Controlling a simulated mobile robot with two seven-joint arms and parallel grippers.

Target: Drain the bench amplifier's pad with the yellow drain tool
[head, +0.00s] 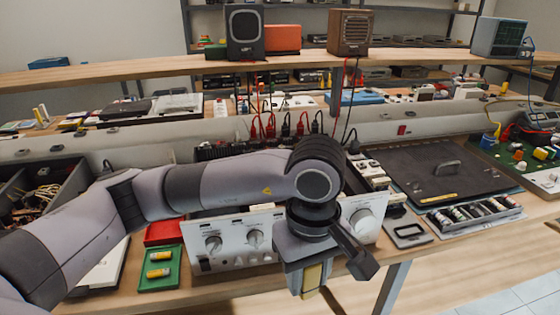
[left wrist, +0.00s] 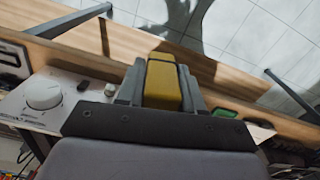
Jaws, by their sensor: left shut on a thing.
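My left gripper (head: 312,280) hangs in front of the bench amplifier (head: 232,238), near the bench's front edge. It is shut on the yellow drain tool (head: 311,279), which also shows between the fingers in the left wrist view (left wrist: 163,82). The amplifier has a silver front panel with several knobs; its large knob (left wrist: 42,92) shows at the left in the left wrist view. My arm covers much of the amplifier's top and right middle, and I cannot see its pad. My right gripper is not in view.
A green tray (head: 172,270) with yellow cylinders lies left of the amplifier. A dark mat (head: 440,172) with a handle and a rack of small parts (head: 475,213) are at the right. Red and black leads hang behind. Open floor (left wrist: 250,40) lies beyond the bench edge.

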